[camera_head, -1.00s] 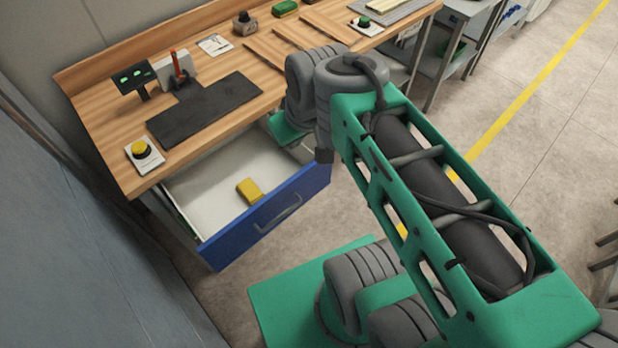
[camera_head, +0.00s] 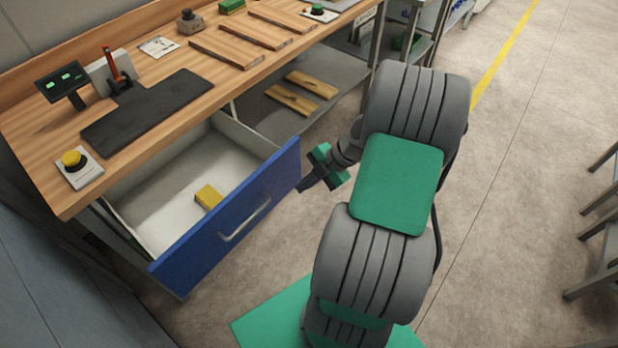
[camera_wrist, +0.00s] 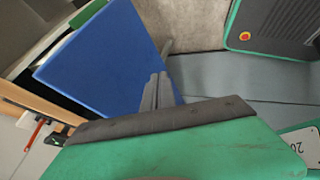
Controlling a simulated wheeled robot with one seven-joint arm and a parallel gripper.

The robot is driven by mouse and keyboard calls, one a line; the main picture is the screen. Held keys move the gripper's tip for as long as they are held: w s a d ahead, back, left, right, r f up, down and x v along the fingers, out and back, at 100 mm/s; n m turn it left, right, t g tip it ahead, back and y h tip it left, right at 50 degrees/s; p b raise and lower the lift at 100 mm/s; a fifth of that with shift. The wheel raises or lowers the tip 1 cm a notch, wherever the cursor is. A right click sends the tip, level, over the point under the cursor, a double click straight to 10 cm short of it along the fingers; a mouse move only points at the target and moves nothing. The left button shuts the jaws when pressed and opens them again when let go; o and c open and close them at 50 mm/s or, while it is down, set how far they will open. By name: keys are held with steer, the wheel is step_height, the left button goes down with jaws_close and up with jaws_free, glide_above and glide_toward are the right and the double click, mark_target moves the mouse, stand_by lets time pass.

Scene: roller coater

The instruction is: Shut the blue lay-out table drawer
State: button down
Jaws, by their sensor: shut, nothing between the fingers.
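The blue drawer (camera_head: 228,221) is pulled out from under the wooden lay-out table (camera_head: 215,95). Its white inside shows, with a yellow block (camera_head: 208,197) lying in it. A metal bar handle (camera_head: 245,219) is on its front. My gripper (camera_head: 303,188) is shut and empty, close to the right end of the drawer's front. In the wrist view the closed fingers (camera_wrist: 157,88) overlap the blue front (camera_wrist: 105,58). I cannot tell whether they touch it.
On the table top are a dark mat (camera_head: 150,112), a yellow button box (camera_head: 78,167), a small display (camera_head: 62,83) and several wooden boards. A lower shelf (camera_head: 340,72) holds wooden pieces.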

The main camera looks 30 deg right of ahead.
mark_target(274, 193)
steer(key=shift+w+a+f+p, duration=0.2)
steer(key=shift+w+a+f, duration=0.4)
steer(key=shift+w, duration=0.3)
steer(key=shift+w+a+f+p, duration=0.2)
steer(key=shift+w+a+f, duration=0.4)
steer(key=shift+w, duration=0.25)
steer(key=shift+w+a+f+p, duration=0.2)
steer(key=shift+w+a+f, duration=0.4)
steer(key=shift+w, duration=0.3)
